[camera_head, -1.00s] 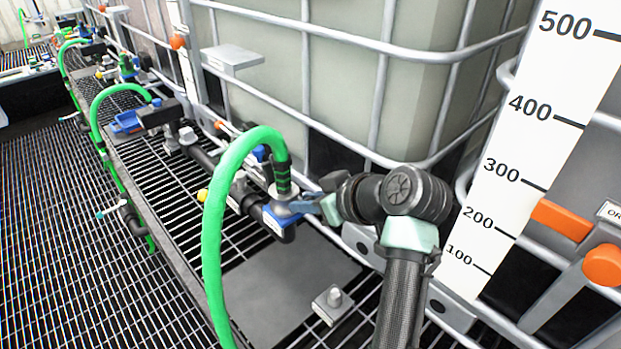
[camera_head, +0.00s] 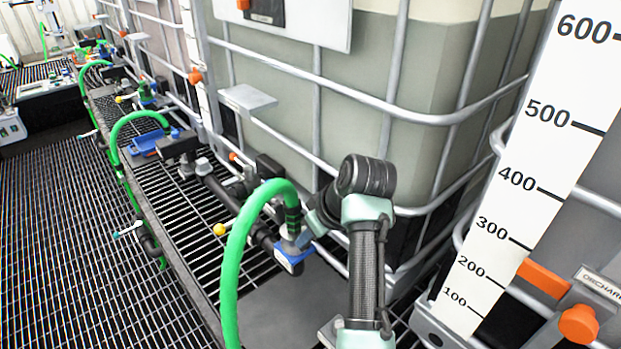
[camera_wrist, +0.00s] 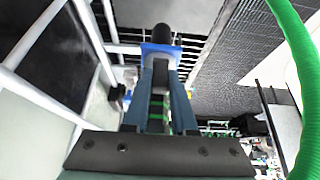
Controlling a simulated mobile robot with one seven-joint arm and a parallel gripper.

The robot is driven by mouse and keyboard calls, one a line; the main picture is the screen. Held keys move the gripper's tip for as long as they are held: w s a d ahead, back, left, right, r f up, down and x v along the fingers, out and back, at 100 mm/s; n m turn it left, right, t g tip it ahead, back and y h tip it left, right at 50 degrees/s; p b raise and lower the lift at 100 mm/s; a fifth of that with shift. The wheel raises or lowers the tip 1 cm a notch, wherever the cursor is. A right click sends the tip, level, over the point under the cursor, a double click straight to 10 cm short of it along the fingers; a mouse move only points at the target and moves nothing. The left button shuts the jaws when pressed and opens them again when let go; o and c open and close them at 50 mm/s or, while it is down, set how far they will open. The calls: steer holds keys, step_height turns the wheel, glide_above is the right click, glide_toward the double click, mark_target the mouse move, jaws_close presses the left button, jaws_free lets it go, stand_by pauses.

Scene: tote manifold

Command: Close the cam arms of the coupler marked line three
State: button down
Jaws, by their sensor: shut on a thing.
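A green hose (camera_head: 244,230) arches into a coupler (camera_head: 292,236) with a grey collar and a blue part with a small tag (camera_head: 296,262). The tag's writing is too small to read. My gripper (camera_head: 308,226) is at the coupler's right side, its fingers partly hidden by the wrist. In the wrist view my gripper (camera_wrist: 161,75) is shut on a narrow part at the coupler, which looks like a cam arm; the fingers hide most of it. The coupler's blue part (camera_wrist: 160,50) lies just past the fingertips. I cannot tell the position of the other cam arm.
Caged tanks (camera_head: 440,60) stand close behind and right of my arm. A second green hose (camera_head: 130,125) with a blue fitting (camera_head: 153,143) is farther left. The grated floor (camera_head: 90,250) at left is clear.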

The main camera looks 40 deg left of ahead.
steer(key=c, duration=0.7)
jaws_free()
steer(key=v, duration=1.3)
steer(key=shift+b, duration=0.4)
steer(key=shift+f, duration=0.1)
